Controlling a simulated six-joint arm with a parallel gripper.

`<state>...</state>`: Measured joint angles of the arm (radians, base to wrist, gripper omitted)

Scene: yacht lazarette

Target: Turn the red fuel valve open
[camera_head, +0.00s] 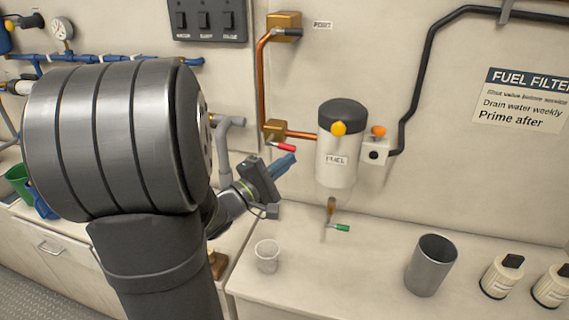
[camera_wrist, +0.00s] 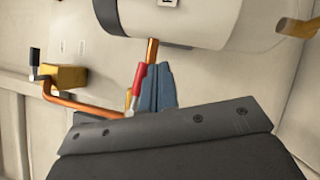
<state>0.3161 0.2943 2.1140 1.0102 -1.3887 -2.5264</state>
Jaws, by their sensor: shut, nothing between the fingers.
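The red fuel valve handle (camera_head: 284,147) sticks out to the right just below the lower brass block (camera_head: 274,130) on the copper line. In the wrist view the red handle (camera_wrist: 138,88) lies close along the copper pipe. My gripper (camera_head: 287,160) is shut and empty, its blue fingers just below the handle in the head view. In the wrist view the closed fingertips (camera_wrist: 157,78) are immediately right of the handle. I cannot tell whether they touch it. The valve's body is mostly hidden behind my gripper in the wrist view.
The white fuel filter (camera_head: 335,160) with a dark cap hangs right of the valve, with a green-handled drain (camera_head: 340,228) below. A clear cup (camera_head: 267,256), a grey canister (camera_head: 431,265) and white containers (camera_head: 502,277) stand on the counter. A copper pipe (camera_head: 261,80) runs up the wall.

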